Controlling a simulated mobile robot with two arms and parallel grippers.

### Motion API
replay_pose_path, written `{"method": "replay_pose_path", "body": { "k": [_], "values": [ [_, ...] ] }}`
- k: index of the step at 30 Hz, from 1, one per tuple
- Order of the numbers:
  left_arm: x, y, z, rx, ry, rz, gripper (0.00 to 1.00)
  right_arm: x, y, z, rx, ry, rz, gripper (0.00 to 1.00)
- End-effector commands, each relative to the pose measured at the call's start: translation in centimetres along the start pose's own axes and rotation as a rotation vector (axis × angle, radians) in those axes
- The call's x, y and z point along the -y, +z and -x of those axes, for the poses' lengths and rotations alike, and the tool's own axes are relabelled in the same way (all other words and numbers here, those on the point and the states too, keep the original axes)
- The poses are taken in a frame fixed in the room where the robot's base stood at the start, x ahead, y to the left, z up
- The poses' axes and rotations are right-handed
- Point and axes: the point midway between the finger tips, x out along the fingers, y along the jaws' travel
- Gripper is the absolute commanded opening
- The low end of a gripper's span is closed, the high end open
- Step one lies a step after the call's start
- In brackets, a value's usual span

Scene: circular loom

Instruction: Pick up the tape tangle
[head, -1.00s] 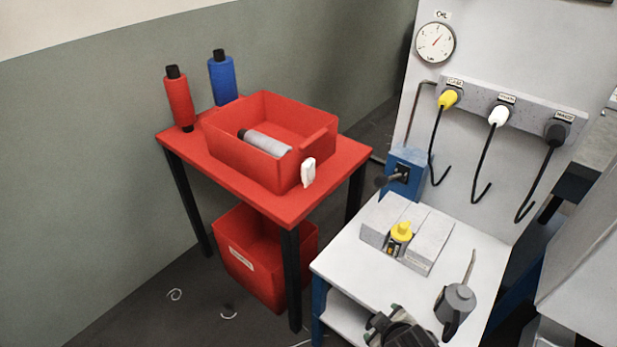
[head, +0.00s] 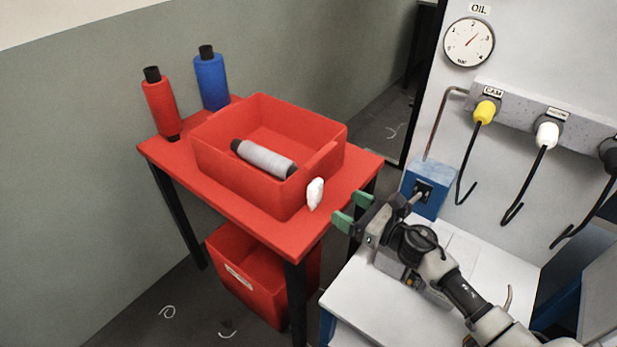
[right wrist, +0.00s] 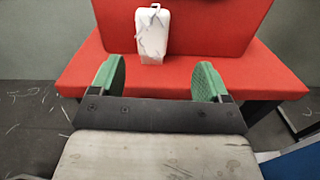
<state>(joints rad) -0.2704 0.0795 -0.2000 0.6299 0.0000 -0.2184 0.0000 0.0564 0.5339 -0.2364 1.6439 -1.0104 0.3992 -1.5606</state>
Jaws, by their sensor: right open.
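The tape tangle (head: 315,193) looks like a small white bundle at the front right of the red table, close against the red bin. In the right wrist view the tangle (right wrist: 152,35) has thin grey strands across its face and stands ahead of my fingers, a little left of the middle between them. My right gripper (head: 352,210) is open and empty, just right of the tangle and apart from it. Its green fingertips (right wrist: 159,78) are spread wide near the table edge. My left gripper is not in view.
The red bin (head: 318,160) on the red table (head: 290,238) holds a grey spool (head: 266,159). Red (head: 161,105) and blue (head: 211,80) spools stand behind. A lower red bin (head: 240,275) sits below. My right arm crosses a white bench (head: 365,300) with a blue box (head: 428,188).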

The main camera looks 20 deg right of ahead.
Motion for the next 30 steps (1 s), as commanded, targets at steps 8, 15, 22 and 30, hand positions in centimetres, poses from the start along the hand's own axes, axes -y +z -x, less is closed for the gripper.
{"method": "replay_pose_path", "body": {
  "k": [8, 15, 22, 30],
  "values": [
    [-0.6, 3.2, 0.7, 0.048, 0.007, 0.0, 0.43, -0.1, 0.0, -1.9, -0.01, 0.025, 0.041, 0.77],
    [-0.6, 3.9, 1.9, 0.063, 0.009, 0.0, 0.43, -0.8, 0.6, -4.9, -0.008, 0.023, 0.037, 0.77],
    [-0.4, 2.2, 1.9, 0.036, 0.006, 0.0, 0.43, -1.0, 0.3, -7.4, -0.01, 0.022, 0.038, 0.77],
    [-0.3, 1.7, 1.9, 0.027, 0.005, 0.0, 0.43, -1.0, 0.2, -7.5, -0.01, 0.023, 0.038, 0.72]
  ]
}}
